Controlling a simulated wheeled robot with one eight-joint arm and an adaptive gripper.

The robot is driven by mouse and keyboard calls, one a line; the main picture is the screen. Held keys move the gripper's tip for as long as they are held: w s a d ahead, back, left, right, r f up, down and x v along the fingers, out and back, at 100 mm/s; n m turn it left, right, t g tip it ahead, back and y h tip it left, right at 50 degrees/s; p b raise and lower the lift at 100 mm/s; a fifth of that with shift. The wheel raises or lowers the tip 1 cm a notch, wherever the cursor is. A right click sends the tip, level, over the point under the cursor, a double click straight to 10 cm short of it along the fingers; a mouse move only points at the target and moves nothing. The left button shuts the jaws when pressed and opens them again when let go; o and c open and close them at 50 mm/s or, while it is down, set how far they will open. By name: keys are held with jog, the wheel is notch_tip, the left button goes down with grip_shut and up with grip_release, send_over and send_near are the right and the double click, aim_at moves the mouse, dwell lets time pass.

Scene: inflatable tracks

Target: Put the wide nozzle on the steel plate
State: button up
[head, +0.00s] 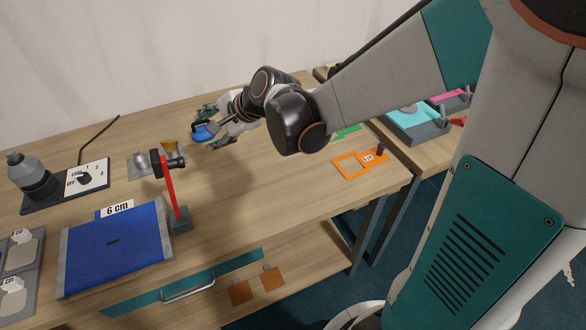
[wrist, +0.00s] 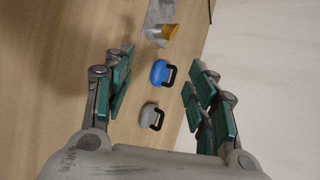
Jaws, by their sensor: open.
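My gripper (head: 208,127) is open above the back of the workbench, its two teal-padded fingers apart and empty. In the wrist view the space between the fingertips (wrist: 161,64) frames a blue piece with a black handle (wrist: 159,73), which lies below on the bench. A grey piece with a black handle (wrist: 149,116) lies beside it. Beyond them is a grey metal plate (wrist: 159,11), which looks like the steel plate. I cannot tell which piece is the wide nozzle.
A blue mat (head: 115,250) marked 6 cm lies at front left. A heat tool (head: 30,172) and dial box (head: 84,178) are at far left.

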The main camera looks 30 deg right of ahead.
jog(key=s+d+r+n+h, duration=0.1)
jog(key=s+d+n+h, duration=0.1)
jog(key=s+n, duration=0.3)
jog(key=s+d+r+n+h, duration=0.1)
jog(key=s+d+n, duration=0.3)
jog(key=s, duration=0.7)
jog(key=s+d+r+n+g+h, duration=0.1)
jog(key=s+d+n+h, duration=0.1)
jog(key=s+n, duration=0.4)
jog(key=shift+s+d+h, duration=0.3)
jog(key=shift+s+d, duration=0.5)
jog(key=shift+s, duration=0.2)
